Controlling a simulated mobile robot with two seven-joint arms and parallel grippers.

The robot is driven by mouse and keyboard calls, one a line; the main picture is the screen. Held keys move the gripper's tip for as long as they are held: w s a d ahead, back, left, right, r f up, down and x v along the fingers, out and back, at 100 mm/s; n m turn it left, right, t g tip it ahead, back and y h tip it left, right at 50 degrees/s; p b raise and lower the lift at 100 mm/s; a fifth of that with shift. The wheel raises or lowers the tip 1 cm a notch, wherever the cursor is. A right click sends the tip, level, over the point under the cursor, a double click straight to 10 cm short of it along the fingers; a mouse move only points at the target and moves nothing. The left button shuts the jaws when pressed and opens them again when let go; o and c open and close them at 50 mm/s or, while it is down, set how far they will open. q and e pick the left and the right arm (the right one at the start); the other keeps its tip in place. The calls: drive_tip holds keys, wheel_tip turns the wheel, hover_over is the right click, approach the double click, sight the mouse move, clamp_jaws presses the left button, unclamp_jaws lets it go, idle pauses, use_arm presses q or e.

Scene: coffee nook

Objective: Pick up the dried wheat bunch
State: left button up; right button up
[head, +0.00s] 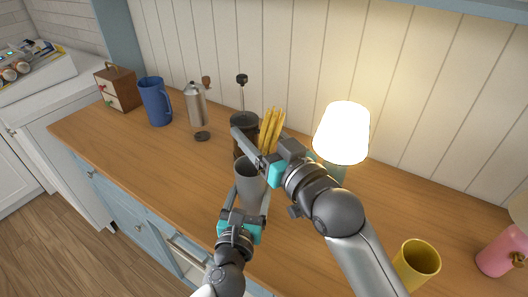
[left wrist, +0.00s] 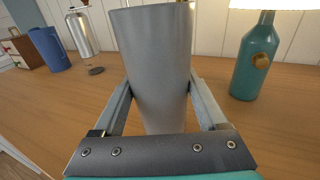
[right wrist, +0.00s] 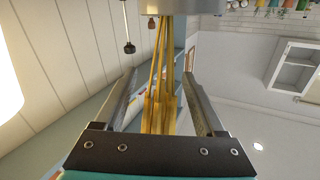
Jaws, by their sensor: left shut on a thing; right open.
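The dried wheat bunch (head: 271,128) is a sheaf of yellow stalks standing at the mouth of a grey tapered vase (head: 250,180). My left gripper (head: 248,196) is shut on the vase, its fingers on both sides of it in the left wrist view (left wrist: 160,90). My right gripper (head: 258,146) is open at the wheat. In the right wrist view the wheat (right wrist: 161,100) lies between the spread fingers, with space on either side. The vase (right wrist: 180,6) shows at the top edge there. My right gripper hides part of the wheat in the head view.
A dark coffee press (head: 243,122) stands close behind the vase. A lit lamp (head: 342,132) with a teal base (left wrist: 257,55) is to the right. A metal grinder (head: 196,104), blue mug (head: 156,102) and wooden box (head: 119,88) stand left.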

drive_tip(key=shift+c, duration=0.3)
clamp_jaws()
idle(0.3)
